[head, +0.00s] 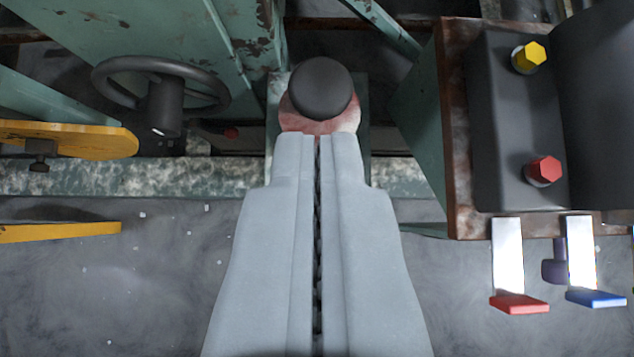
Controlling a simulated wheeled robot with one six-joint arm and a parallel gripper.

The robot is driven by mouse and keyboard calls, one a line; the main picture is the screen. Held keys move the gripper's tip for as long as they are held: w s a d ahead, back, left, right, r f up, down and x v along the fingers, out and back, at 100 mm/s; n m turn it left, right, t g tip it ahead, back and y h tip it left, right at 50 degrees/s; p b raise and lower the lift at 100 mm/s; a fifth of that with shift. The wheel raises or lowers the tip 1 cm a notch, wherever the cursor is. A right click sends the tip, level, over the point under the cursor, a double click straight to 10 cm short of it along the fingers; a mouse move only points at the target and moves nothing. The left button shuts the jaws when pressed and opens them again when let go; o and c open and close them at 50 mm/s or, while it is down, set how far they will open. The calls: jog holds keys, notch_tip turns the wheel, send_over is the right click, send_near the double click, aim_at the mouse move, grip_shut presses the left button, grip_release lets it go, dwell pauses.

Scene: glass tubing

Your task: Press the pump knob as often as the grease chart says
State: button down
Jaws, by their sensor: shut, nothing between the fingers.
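The pump knob (321,88) is a round dark-grey ball in the upper middle of the head view. It sits above a worn red and white round base (298,118). My gripper (318,140) is shut and empty, its two pale grey fingers pointing up the picture. The fingertips overlap the lower part of the red base, just below the knob in the picture. I cannot tell whether they touch it. No grease chart can be made out in this view.
A dark handwheel (160,95) and a yellow part (70,136) stand at left. At right is a dark box (515,120) with yellow (529,57) and red (544,170) hexagonal caps. Below hang a red pedal (519,303) and a blue pedal (596,297). Grey floor shows at lower left.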

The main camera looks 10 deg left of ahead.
jog(key=shift+w+a+r, duration=0.15)
jog(key=shift+w+r, duration=0.05)
jog(key=shift+r, duration=0.75)
send_over(317, 102)
jog(key=f, duration=0.6)
jog(key=shift+s+f, duration=0.35)
jog(key=shift+s, duration=0.05)
notch_tip(317, 102, down, 3)
jog(key=shift+w+f, duration=0.1)
jog(key=shift+w, duration=0.05)
jog(key=shift+f, duration=0.6)
jog(key=shift+f, duration=1.15)
